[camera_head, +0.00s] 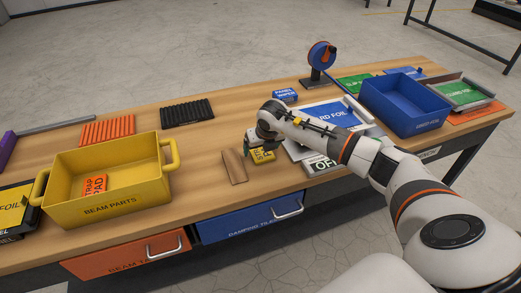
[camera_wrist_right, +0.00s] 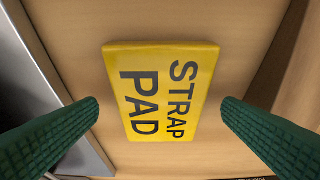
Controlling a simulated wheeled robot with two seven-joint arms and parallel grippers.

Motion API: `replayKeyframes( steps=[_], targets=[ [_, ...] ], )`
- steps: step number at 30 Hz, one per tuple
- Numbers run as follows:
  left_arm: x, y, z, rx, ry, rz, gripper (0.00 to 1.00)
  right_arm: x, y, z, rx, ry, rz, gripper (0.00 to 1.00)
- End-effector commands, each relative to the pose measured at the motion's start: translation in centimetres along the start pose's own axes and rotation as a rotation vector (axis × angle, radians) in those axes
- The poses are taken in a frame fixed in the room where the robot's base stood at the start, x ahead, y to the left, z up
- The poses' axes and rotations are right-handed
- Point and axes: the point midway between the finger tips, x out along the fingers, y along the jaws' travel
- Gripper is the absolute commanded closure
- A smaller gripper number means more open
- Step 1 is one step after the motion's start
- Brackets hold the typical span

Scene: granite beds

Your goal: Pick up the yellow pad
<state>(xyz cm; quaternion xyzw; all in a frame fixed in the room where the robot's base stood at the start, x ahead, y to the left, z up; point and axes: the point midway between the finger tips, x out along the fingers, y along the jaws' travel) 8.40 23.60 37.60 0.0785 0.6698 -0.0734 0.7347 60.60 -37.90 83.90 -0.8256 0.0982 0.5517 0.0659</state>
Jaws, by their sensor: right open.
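The yellow pad (camera_head: 263,156) lies on the wooden table near its front edge, partly hidden by my right gripper in the head view. In the right wrist view the yellow pad (camera_wrist_right: 160,92) lies flat with "STRAP PAD" printed on it. My right gripper (camera_head: 256,150) is just above the pad. In the right wrist view its two green fingers (camera_wrist_right: 159,108) are spread apart, one on each side of the pad, with nothing held between them. My left gripper is not in view.
A brown strip (camera_head: 233,167) lies left of the pad. A yellow bin (camera_head: 115,190) holding an orange pad (camera_head: 94,186) stands further left. A blue bin (camera_head: 405,105) stands at right. Signs and a grey-edged tray lie close right of the gripper. Drawers (camera_head: 250,216) sit below the table edge.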

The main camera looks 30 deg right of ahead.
Motion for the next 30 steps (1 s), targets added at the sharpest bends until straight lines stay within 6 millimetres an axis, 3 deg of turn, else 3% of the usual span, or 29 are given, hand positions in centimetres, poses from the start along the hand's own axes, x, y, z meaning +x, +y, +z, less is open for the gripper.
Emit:
replayKeyframes(
  steps=[8, 18, 26, 30],
  targets=[
    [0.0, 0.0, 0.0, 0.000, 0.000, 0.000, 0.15, 0.6, 0.0, 0.0, -0.002, 0.000, 0.000, 0.11],
    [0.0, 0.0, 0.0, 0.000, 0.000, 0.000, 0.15, 0.5, 0.0, 0.0, -0.001, 0.000, 0.000, 0.60],
    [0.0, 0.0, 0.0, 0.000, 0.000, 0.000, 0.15, 0.2, 0.0, -0.1, -0.001, 0.001, 0.000, 0.60],
    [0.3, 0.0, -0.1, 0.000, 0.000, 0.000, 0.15, -1.5, 0.0, -0.9, 0.000, 0.004, -0.001, 0.60]
  ],
)
